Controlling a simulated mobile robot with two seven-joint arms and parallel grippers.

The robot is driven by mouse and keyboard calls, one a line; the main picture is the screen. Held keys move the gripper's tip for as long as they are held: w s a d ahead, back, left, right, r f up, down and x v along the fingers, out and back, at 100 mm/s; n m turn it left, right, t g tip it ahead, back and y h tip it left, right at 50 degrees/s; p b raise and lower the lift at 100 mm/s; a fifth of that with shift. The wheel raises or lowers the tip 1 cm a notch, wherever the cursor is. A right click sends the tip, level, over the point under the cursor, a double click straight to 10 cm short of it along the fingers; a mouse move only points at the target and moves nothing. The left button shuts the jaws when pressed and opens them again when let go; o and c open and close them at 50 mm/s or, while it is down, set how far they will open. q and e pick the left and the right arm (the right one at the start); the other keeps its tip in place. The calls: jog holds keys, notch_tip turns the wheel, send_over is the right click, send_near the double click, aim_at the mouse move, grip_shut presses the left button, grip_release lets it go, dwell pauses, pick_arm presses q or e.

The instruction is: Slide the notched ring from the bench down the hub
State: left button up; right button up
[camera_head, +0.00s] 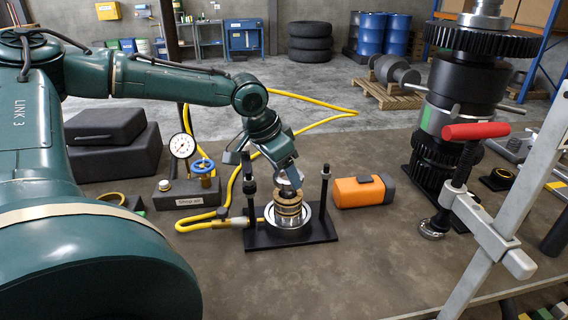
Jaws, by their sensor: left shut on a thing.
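The hub (288,218) stands upright in a silver round seat on a black base plate (322,232) between two black posts. Brass-coloured bands show around its upper part. My left gripper (290,186) comes down over the hub's top from the upper left, slightly tilted. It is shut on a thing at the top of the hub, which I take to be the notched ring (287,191). The fingers hide part of it, and its notches are too small to make out. I cannot tell how far it sits around the hub. My right gripper is not in view.
A yellow hose (196,225) joins the base's left side. A gauge (182,146) and blue-handled valve (204,166) stand left. An orange case (358,191) lies right. A tall gear stack (455,110) and red-handled clamp (476,131) stand farther right. The front bench is clear.

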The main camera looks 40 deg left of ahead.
aim_at(284, 191)
pick_arm(q)
jog(key=shift+f, duration=0.5)
jog(key=shift+f+b, duration=0.7)
jog(key=shift+f, duration=0.3)
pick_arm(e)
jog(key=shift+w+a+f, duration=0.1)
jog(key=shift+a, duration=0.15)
pick_arm(q)
jog(key=shift+w, duration=0.1)
jog(key=o, duration=1.2)
jog(key=shift+c, duration=0.2)
jog(key=shift+o, duration=0.5)
jog(key=shift+f, duration=0.1)
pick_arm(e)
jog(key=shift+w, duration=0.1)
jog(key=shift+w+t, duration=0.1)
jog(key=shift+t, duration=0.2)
